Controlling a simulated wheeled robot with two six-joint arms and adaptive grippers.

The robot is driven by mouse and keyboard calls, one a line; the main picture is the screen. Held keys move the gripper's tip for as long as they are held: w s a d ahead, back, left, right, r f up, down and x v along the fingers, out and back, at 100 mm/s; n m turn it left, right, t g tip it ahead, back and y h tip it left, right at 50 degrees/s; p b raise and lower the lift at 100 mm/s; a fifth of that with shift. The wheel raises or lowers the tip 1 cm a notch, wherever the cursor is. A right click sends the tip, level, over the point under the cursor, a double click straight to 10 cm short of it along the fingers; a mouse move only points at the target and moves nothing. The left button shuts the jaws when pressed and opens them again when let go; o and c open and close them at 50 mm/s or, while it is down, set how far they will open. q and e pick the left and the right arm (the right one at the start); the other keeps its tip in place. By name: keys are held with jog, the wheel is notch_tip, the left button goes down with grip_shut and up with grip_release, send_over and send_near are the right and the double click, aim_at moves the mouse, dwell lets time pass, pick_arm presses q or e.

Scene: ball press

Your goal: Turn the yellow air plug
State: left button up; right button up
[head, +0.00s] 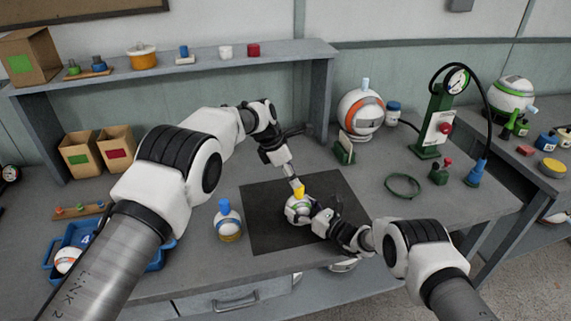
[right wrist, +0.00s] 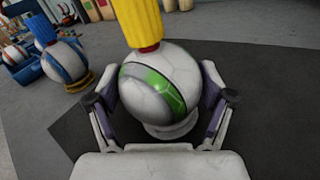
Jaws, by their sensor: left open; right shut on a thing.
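The yellow air plug (head: 299,191) stands up from the top of a white ball with a green band (head: 293,211) on the black mat (head: 262,232). In the right wrist view the plug (right wrist: 138,22) is ribbed, with a red part where it meets the ball (right wrist: 160,85). My right gripper (head: 318,217) is shut on the ball, one finger on each side in the right wrist view (right wrist: 158,97). My left gripper (head: 292,178) is open and points down just above the plug. I cannot tell whether it touches it.
A white ball with a blue plug (head: 228,222) stands left of the mat, near the blue bin (head: 52,262). A green pump with gauge (head: 437,120) and a hose ring (head: 402,186) are at the right. A shelf (head: 215,62) runs along the back.

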pick_arm(q)
jog(key=v, duration=0.6)
